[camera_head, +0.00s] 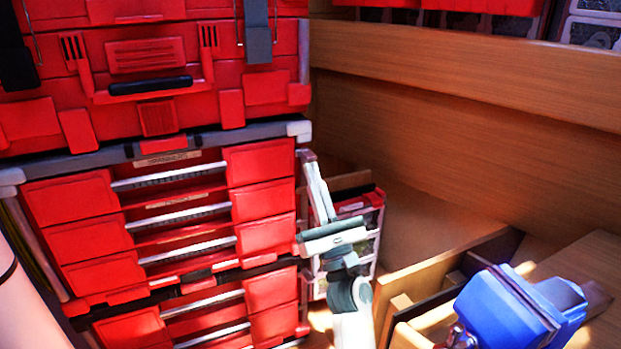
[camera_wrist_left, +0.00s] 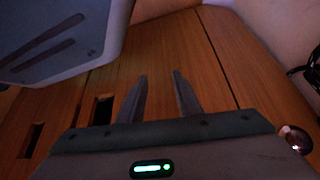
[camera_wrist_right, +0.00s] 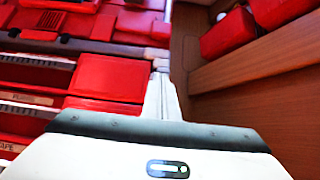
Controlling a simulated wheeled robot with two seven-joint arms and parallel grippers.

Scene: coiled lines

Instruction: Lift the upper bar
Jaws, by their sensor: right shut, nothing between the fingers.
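A red tool chest (camera_head: 75,235) stands at the left in the head view. Silver horizontal bars run across its drawers, and the uppermost bar (camera_head: 168,176) lies just under the grey rail (camera_head: 75,162). My right gripper (camera_head: 309,157) is shut and empty, pointing upward beside the chest's right edge, right of the bars. In the right wrist view its fingers (camera_wrist_right: 160,78) are together in front of the red drawer fronts. Whether they touch the chest is unclear. My left gripper (camera_wrist_left: 160,75) is open and empty over brown wooden boards; it is out of the head view.
A red case (camera_head: 150,55) with a black handle sits on top of the chest. A wooden wall (camera_head: 460,125) and ledge close off the right side. A blue object (camera_head: 505,310) lies at lower right. A small red-and-white organizer (camera_head: 362,208) stands behind my right gripper.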

